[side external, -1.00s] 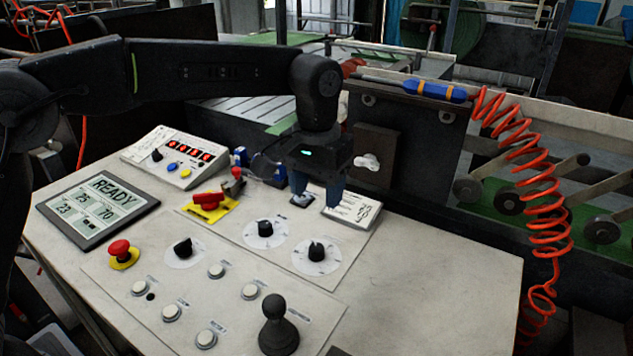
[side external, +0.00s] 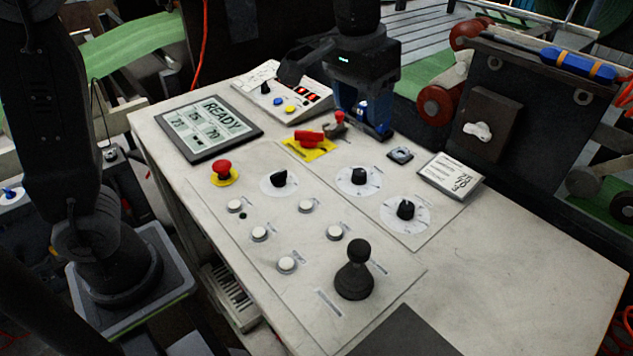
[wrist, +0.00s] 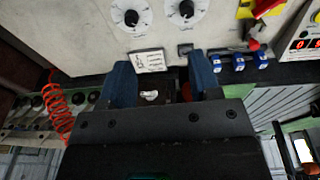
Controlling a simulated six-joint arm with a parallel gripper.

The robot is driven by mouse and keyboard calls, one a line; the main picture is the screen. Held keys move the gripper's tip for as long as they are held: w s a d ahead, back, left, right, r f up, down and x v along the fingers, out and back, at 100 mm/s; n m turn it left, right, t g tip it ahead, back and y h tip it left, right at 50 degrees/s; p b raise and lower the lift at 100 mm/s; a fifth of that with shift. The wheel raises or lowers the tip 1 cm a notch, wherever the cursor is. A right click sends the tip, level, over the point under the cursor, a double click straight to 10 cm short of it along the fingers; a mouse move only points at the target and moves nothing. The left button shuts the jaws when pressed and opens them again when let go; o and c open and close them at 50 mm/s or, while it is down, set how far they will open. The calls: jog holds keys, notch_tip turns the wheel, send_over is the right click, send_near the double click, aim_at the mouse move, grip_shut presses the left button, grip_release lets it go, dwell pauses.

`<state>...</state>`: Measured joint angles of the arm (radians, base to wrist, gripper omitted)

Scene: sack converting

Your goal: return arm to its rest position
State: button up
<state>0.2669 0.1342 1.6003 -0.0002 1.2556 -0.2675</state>
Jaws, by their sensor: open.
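My gripper (side external: 368,125) hangs fingers-down over the back of the white control table (side external: 520,245) in the side external view, behind the red switch handle. In the wrist view my gripper (wrist: 166,85) shows two blue fingers spread apart with nothing between them. The fingers look above the tabletop, though the exact gap cannot be told. The fingers partly hide the small blue switches at the table's back edge.
Near my gripper are the red handle on its yellow plate (side external: 310,139), the counter box (side external: 287,92) and a printed card block (side external: 452,175). A black joystick knob (side external: 354,270), a red emergency button (side external: 222,168) and a READY display (side external: 209,125) stand further forward.

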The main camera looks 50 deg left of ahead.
jog(key=s+a+f+t, duration=0.2)
jog(key=s+a, duration=0.3)
jog(key=s, duration=0.4)
jog(key=s+a+f+t, duration=0.1)
jog(key=s+a+f, duration=0.1)
jog(key=s+a, duration=0.4)
jog(key=s, duration=0.3)
jog(key=shift+s+f+t, duration=0.3)
jog(key=shift+f+t, duration=0.05)
jog(key=shift+t, duration=0.05)
jog(key=shift+d, duration=0.1)
